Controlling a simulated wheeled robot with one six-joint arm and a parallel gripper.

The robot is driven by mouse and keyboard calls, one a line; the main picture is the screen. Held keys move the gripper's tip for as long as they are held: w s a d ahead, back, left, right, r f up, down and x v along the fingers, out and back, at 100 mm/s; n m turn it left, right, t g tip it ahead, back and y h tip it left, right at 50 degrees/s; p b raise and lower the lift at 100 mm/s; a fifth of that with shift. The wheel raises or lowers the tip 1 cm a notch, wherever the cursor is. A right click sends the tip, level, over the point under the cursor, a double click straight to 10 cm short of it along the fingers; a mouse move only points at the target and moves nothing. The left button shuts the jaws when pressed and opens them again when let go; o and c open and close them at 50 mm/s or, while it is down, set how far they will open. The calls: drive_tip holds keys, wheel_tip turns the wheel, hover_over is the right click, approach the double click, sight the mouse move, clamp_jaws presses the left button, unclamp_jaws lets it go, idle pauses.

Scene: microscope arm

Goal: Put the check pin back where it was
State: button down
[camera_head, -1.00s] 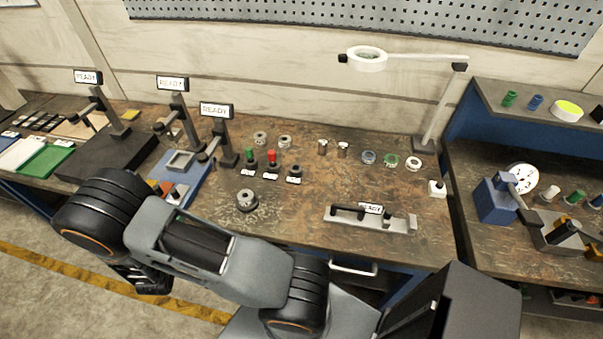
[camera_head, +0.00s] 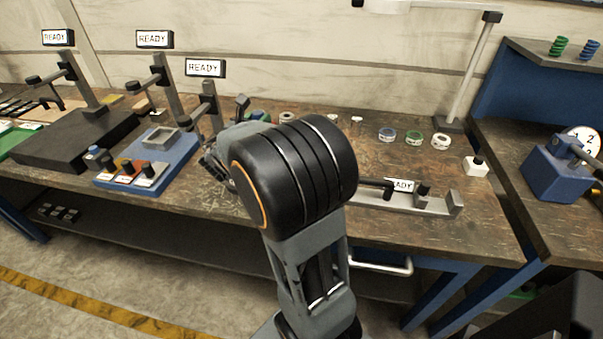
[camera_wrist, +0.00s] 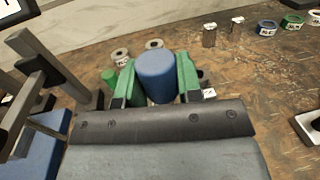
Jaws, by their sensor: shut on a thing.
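My gripper (camera_wrist: 155,86) is shut on a blue, round-topped cylinder (camera_wrist: 155,66), which I take for the check pin. Its green fingers press on both sides of it in the wrist view. The cylinder's lower end is hidden. A green peg (camera_wrist: 109,77) stands just left of the fingers. A small white label (camera_wrist: 209,93) lies right of them. In the head view my arm's large joint covers most of the gripper and the spot below it, so I cannot tell what is under the pin.
Two grey rings (camera_wrist: 121,56) lie behind the gripper. A READY stand (camera_head: 210,110) and a blue fixture (camera_head: 180,160) with knobs are close on the left. A grey gauge bar (camera_head: 430,205) lies to the right. Open bench shows right of the gripper in the wrist view.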

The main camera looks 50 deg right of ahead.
drive_tip(key=s+d+r+b, duration=0.1)
drive_tip(key=s+d+b, duration=0.5)
drive_tip(key=s+b, duration=0.3)
drive_tip(key=shift+g, duration=0.3)
drive_tip(key=shift+w+d+f+b, duration=0.9)
drive_tip(key=shift+w+d+f, duration=0.7)
drive_tip(key=shift+f, duration=0.4)
drive_tip(key=shift+w+d+f+b, duration=0.9)
drive_tip(key=shift+w+d+f, duration=0.45)
drive_tip(key=shift+d+f, duration=0.6)
drive_tip(key=shift+w+d+f+b, duration=0.9)
drive_tip(key=shift+w+d+f, duration=0.6)
drive_tip(key=shift+f, duration=0.6)
drive_tip(key=shift+f, duration=0.15)
drive_tip(key=c, duration=0.8)
unclamp_jaws()
